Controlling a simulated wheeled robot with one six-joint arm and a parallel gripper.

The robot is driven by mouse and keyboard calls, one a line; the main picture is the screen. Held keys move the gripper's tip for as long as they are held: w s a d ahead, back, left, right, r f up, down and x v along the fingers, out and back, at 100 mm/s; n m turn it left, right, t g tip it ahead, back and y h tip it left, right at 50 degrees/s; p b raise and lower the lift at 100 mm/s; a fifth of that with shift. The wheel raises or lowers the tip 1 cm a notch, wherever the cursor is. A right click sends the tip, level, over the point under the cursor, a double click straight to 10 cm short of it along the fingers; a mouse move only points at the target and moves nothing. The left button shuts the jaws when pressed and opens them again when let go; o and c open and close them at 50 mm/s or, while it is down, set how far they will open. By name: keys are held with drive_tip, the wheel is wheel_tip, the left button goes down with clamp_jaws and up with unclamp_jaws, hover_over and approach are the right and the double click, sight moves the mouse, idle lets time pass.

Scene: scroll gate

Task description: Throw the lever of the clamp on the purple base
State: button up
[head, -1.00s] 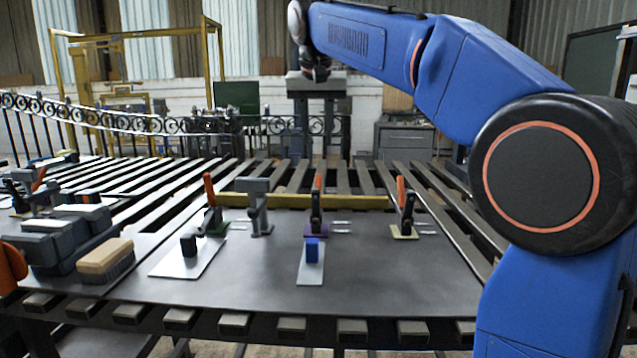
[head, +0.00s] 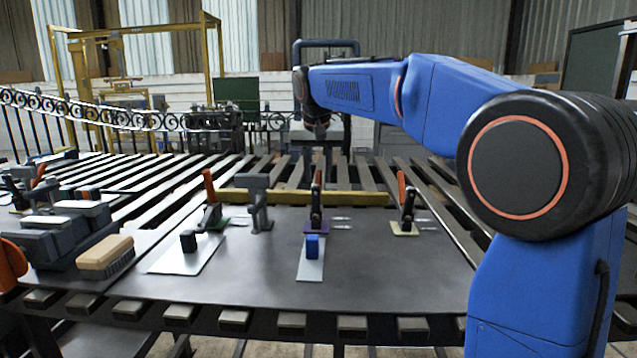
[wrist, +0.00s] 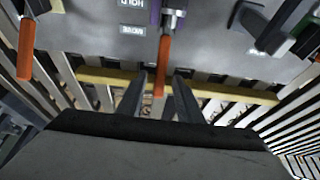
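The clamp on the purple base (head: 314,227) stands at the middle of the dark plate, its orange lever (head: 317,180) upright. In the wrist view the purple base (wrist: 155,12) is partly cut off at the top edge, and its orange lever (wrist: 165,60) points down the picture. My gripper (wrist: 160,78) is open and empty. Its two dark fingers appear on either side of the lever's end, with gaps; I cannot tell whether they are level with it. In the head view the end of my arm is above and beyond this clamp, fingers not clear.
A green-base clamp (head: 211,205) and a pale-yellow-base clamp (head: 405,210) stand to either side, levers up. A grey post (head: 258,205) stands between green and purple. A blue block (head: 312,246) is in front. A yellow bar (head: 350,199) runs behind. A brush (head: 105,256) lies left.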

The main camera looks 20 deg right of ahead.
sight(318, 178)
drive_tip(key=shift+x, duration=1.75)
drive_tip(key=shift+c, duration=0.6)
clamp_jaws()
drive_tip(key=shift+r, duration=0.1)
drive_tip(key=shift+s+a+r+t+h, duration=0.25)
drive_tip(key=shift+s+r+t, duration=0.25)
drive_tip(key=shift+t, duration=0.35)
drive_tip(key=shift+s+a+r+t+h, duration=0.15)
drive_tip(key=shift+s+r+t+h, duration=0.15)
drive_tip(key=shift+s+t, duration=0.45)
drive_tip(key=shift+s+a+r+t+h, duration=0.2)
drive_tip(key=shift+s+t, duration=0.2)
drive_tip(key=shift+t, duration=0.25)
drive_tip(key=shift+s+a+r+t+h, duration=0.15)
drive_tip(key=shift+s+t+h, duration=0.2)
drive_tip(key=shift+t, duration=0.35)
drive_tip(key=shift+s+a+r+t+h, duration=0.1)
drive_tip(key=shift+s+r+t, duration=0.05)
drive_tip(key=shift+s+t, duration=0.45)
